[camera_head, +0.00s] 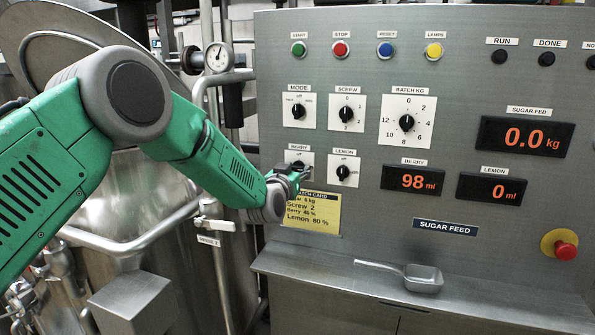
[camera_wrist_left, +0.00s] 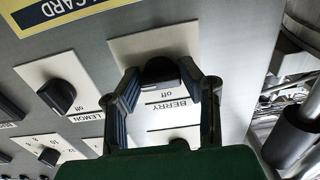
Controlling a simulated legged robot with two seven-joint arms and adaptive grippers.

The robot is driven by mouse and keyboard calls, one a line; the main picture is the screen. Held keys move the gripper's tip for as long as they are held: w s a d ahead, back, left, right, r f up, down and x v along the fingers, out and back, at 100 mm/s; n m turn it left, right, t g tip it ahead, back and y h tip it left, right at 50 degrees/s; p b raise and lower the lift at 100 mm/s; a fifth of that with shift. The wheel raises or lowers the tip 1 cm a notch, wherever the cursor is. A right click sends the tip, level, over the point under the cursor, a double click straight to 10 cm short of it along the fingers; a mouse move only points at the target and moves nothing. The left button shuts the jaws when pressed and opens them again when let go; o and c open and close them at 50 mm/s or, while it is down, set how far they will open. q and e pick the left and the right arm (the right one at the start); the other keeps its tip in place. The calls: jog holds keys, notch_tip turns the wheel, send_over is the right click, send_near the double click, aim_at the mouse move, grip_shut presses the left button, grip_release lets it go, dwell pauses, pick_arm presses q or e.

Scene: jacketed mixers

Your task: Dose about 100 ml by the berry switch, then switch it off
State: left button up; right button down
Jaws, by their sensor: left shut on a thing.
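The berry switch (camera_head: 299,165) is a black knob on a white plate, partly hidden behind my left gripper (camera_head: 288,178) in the head view. In the left wrist view the berry knob (camera_wrist_left: 158,72) sits between the two fingertips of my left gripper (camera_wrist_left: 160,80), which is shut on it. The word "off" shows on its plate, but I cannot tell where the knob points. The berry display (camera_head: 413,180) reads 98 ml. My right gripper is in neither view.
The lemon switch (camera_head: 343,172) is just right of the berry switch; its display (camera_head: 491,189) reads 0 ml. A yellow batch card (camera_head: 312,213) is below. A metal scoop (camera_head: 420,278) lies on the ledge. A red emergency button (camera_head: 565,250) is at the right.

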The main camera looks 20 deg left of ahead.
pick_arm(q)
jog(key=shift+d+r, duration=0.1)
jog(key=shift+r, duration=0.05)
jog(key=shift+w+a+n+b, duration=0.1)
jog(key=shift+a+n+b, duration=0.25)
jog(key=shift+n+b, duration=0.7)
jog(key=n+b, duration=0.2)
jog(key=n, duration=0.1)
jog(key=shift+d+n+b, duration=0.25)
jog(key=shift+n+b, duration=0.1)
jog(key=shift+b, duration=0.05)
jog(key=n+b, duration=0.2)
jog(key=n, duration=0.1)
jog(key=shift+a+n+b, duration=0.15)
jog(key=shift+n+b, duration=0.15)
jog(key=shift+b, duration=0.1)
jog(key=n+b, duration=0.4)
jog(key=n, duration=0.1)
jog(key=shift+n+b, duration=1.3)
jog(key=shift+n, duration=0.4)
